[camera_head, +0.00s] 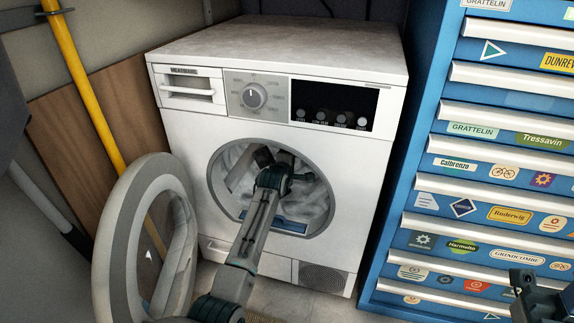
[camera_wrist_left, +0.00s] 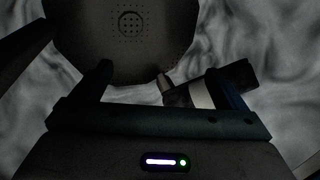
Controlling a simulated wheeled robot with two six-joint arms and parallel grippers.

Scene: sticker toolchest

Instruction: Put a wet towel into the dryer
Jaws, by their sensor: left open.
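The white dryer (camera_head: 350,185) stands at the back. Its round door (camera_head: 121,225) is swung open to the left. My left arm reaches through the opening, and my left gripper (camera_head: 274,157) is inside the drum, fingers apart. The left wrist view shows the open left gripper (camera_wrist_left: 165,82) facing a grey perforated disc (camera_wrist_left: 130,30) with streaky grey surfaces around it. A dark cylinder-like piece with a pale band (camera_wrist_left: 205,92) shows by the right finger; I cannot tell what it is. I cannot clearly make out a towel. My right gripper (camera_head: 530,285) is at the lower right, partly cut off.
A blue drawer chest (camera_head: 400,215) with stickers stands close on the dryer's right. A yellow pole (camera_head: 85,85) and a brown board (camera_head: 85,145) lean at the left. The dryer's top (camera_head: 290,45) is bare. The open door stands close beside my left arm.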

